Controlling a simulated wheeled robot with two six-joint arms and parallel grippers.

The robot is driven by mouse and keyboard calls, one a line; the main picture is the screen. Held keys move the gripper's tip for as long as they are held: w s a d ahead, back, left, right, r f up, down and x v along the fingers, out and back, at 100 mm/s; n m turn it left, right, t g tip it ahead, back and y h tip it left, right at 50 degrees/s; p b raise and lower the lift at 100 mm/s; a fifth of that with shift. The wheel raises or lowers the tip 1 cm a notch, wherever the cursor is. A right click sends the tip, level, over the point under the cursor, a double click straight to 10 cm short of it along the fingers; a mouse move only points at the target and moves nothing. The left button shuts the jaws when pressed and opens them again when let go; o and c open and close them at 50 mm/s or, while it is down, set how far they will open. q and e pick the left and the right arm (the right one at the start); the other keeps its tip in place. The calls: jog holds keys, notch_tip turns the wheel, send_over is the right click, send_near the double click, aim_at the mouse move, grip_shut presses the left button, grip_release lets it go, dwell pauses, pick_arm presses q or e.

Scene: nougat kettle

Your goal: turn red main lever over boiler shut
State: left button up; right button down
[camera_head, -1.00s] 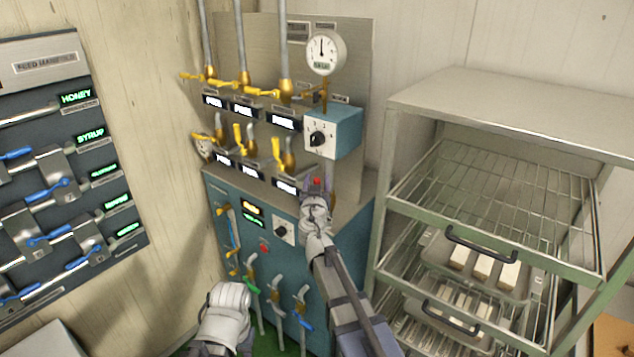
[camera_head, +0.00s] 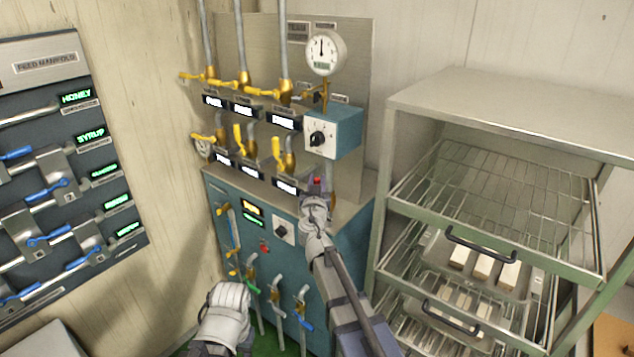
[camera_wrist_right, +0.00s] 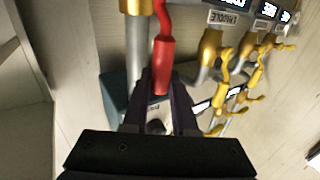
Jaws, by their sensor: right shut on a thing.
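The red main lever (camera_wrist_right: 163,62) runs down the middle of the right wrist view, beside a grey pipe (camera_wrist_right: 137,55) below a brass fitting (camera_wrist_right: 136,5). In that view it lies roughly parallel to the pipe. My right gripper (camera_wrist_right: 160,92) is shut on the lever's lower end, one finger on each side. In the head view only a small red bit (camera_head: 317,181) shows at my right gripper (camera_head: 318,190), in front of the boiler panel; the rest of the lever is hidden. My left arm shows at the bottom, but its fingers are out of sight.
Yellow valve levers (camera_head: 240,140) and pipes stand left of my right gripper. A blue box with a knob (camera_head: 333,133) and a round gauge (camera_head: 326,52) are above it. A wire rack (camera_head: 495,195) with trays stands right. A feed manifold (camera_head: 60,150) hangs left.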

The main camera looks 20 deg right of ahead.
dwell(0.9)
jog(key=w+a+f+n+g+h+p, duration=0.2)
jog(key=w+a+f+n+g+h, duration=0.1)
jog(key=w+a+f+n+g, duration=0.3)
notch_tip(320, 180, down, 4)
jog(key=w+n+g, duration=0.2)
jog(key=n+g, duration=0.2)
jog(key=n, duration=0.1)
jog(key=shift+a+f, duration=0.15)
jog(key=shift+f, duration=0.05)
dwell(0.7)
dwell(0.4)
jog(key=c, duration=0.7)
grip_release()
